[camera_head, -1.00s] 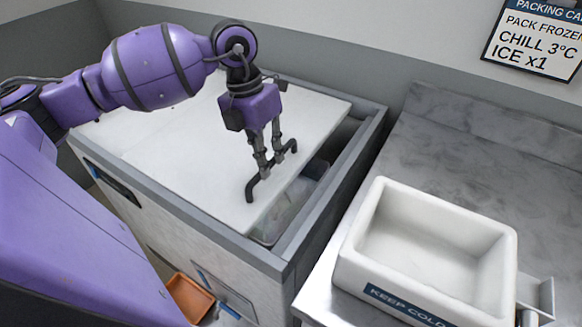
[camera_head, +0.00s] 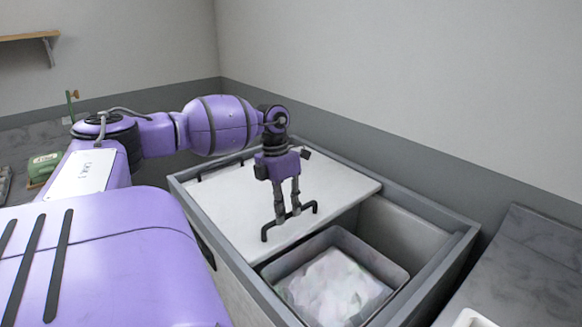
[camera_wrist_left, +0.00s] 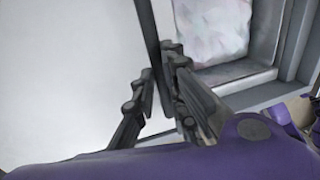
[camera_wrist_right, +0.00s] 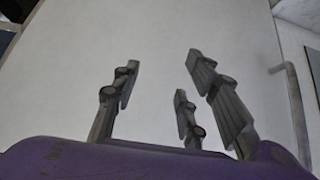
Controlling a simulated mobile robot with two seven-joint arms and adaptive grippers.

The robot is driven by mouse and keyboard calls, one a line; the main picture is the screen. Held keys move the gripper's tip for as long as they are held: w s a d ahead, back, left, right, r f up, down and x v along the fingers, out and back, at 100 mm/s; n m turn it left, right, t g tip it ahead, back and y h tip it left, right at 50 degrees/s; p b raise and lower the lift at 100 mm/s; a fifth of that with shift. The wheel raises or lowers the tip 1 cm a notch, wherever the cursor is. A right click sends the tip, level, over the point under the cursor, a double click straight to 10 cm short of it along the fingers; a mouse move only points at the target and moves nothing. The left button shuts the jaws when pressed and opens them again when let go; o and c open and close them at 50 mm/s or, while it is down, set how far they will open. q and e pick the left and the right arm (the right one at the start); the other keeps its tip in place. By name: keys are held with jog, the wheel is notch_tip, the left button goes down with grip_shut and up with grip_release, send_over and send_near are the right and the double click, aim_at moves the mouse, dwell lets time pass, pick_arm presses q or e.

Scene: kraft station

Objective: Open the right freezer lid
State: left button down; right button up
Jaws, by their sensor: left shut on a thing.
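The white freezer lid (camera_head: 225,205) lies flat on the chest freezer, slid toward the left, leaving the right part of the freezer open. Its dark bar handle (camera_head: 265,233) stands near the lid's right edge. My left gripper (camera_head: 289,215) points down and is shut on the handle. In the left wrist view the handle bar (camera_wrist_left: 150,35) runs between the fingers (camera_wrist_left: 160,85). My right gripper (camera_wrist_right: 163,75) shows only in its own wrist view, with its fingers apart and empty, in front of a pale flat surface.
In the opening sits a grey bin (camera_head: 382,262) holding pale frozen-looking contents (camera_head: 335,285). The freezer's grey rim (camera_head: 450,250) surrounds it. A grey counter (camera_head: 525,265) stands at the right, with a white container's corner (camera_head: 475,318) at the bottom. A wall rises behind.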

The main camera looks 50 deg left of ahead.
pick_arm(q)
jog(key=c, duration=1.8)
grip_release()
notch_tip(320, 180, up, 12)
jog(key=a, duration=0.2)
jog(key=shift+a, duration=0.15)
jog(key=shift+s+f, duration=0.15)
jog(key=shift+f, duration=0.05)
